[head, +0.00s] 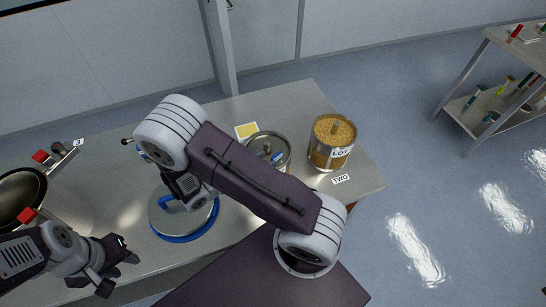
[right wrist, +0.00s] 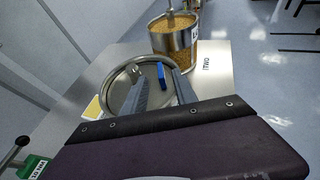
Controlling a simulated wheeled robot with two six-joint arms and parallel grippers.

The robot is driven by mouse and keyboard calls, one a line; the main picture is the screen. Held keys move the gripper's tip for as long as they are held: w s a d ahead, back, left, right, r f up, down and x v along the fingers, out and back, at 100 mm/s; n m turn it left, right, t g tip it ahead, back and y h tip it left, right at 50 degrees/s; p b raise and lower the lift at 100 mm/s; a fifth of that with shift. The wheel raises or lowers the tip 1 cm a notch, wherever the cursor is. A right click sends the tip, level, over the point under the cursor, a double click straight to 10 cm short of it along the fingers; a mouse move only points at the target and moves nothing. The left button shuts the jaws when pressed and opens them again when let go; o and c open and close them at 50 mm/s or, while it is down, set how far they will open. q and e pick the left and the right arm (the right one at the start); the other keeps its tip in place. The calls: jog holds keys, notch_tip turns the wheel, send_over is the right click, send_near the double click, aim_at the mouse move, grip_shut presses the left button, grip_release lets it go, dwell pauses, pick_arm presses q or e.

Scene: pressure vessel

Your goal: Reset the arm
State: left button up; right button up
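My left gripper (head: 112,266) hangs open and empty over the table's front left, jaws apart. My right arm (head: 245,175) is folded across the middle of the table, its elbow raised. Its gripper (head: 190,190) points down beside the round metal lid with a blue rim and handle (head: 180,222), partly covered by my arm. In the right wrist view two grey fingers (right wrist: 161,82) stand apart with nothing visibly held. Beyond them is a metal pot (right wrist: 118,82) with a blue piece on top. The pot also shows behind my right arm in the head view (head: 268,147).
A grain-filled glass jar (head: 331,145) stands at the table's right end, near the label TWO (head: 341,179). A yellow card (head: 246,131) lies left of the pot. A dark pan with red-tipped parts (head: 20,193) is at far left. A shelf (head: 500,95) stands right; the floor between is clear.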

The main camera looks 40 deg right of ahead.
jog(key=v, duration=0.4)
